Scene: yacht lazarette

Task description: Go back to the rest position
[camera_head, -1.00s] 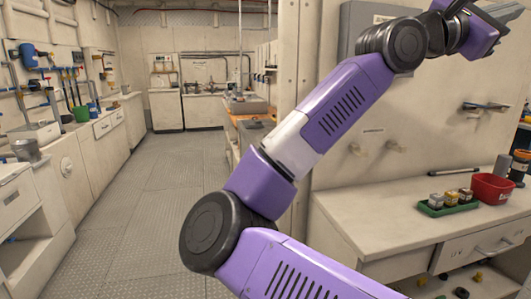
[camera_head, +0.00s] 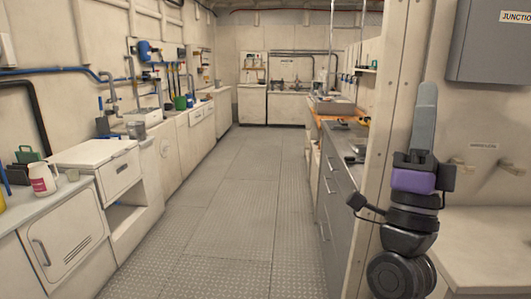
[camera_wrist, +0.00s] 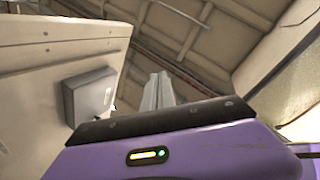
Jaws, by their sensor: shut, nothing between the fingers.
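My gripper (camera_head: 425,115) points straight up at the right of the head view, in front of the white wall panel and left of the grey junction box (camera_head: 490,42). Its grey fingers are together with nothing between them. My arm is folded below it, above the right worktop. In the wrist view my gripper's fingers (camera_wrist: 157,92) also show closed, pointing up toward the ceiling. The grey box (camera_wrist: 90,95) on the wall is at the left there.
A long aisle of grey tread-plate floor (camera_head: 210,205) is clear. Left are white cabinets (camera_head: 62,235) with a white-and-red jug (camera_head: 42,179). Right are a grey drawer unit (camera_head: 338,190), a wall edge and a white worktop (camera_head: 485,240) close to my arm.

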